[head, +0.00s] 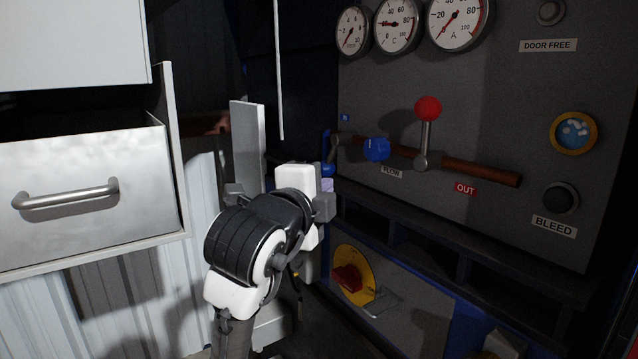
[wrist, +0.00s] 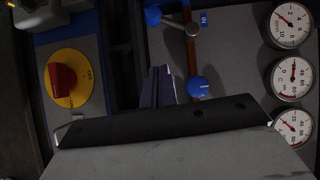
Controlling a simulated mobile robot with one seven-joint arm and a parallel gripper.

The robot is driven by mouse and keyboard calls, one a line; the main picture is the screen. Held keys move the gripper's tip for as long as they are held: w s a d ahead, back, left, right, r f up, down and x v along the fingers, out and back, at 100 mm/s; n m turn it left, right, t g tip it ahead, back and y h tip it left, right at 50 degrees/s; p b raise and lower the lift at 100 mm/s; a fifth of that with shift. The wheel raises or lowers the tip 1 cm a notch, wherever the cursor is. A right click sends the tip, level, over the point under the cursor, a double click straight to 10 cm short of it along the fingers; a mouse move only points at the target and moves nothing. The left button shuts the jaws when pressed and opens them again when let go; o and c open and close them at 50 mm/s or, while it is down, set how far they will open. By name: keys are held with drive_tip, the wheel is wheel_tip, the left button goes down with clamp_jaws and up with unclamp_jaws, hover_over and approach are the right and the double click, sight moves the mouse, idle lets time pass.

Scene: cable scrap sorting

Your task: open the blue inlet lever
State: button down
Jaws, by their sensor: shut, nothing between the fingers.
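The blue inlet lever (head: 327,150) is at the left end of the brown pipe on the grey panel, by a small blue IN label (head: 345,117). In the wrist view the blue lever (wrist: 153,15) shows at the top edge, partly cut off. My gripper (head: 326,186) is just below the lever in the head view and looks apart from it. In the wrist view my gripper's fingers (wrist: 159,78) are together and empty, pointing at the panel, with the lever beyond their tips. My wrist hides part of the panel's lower left.
A blue knob (head: 376,149) and a red-ball lever (head: 428,110) by the OUT label sit along the pipe (head: 465,169). A red switch on a yellow disc (head: 367,282) is below. A drawer (head: 85,195) stands open at left. Several gauges line the top.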

sight(327, 174)
drive_tip(key=p+x, duration=0.1)
drive_tip(key=x, duration=0.2)
drive_tip(key=a+p+x, duration=0.1)
drive_tip(key=x, duration=0.2)
drive_tip(key=p+x, duration=0.1)
drive_tip(key=x, duration=0.2)
drive_tip(key=shift+w+a+p, duration=0.3)
drive_tip(key=shift+w+a, duration=0.1)
drive_tip(key=shift+w+a+f, duration=0.15)
drive_tip(key=shift+w+a, duration=0.1)
drive_tip(key=shift+w, duration=0.3)
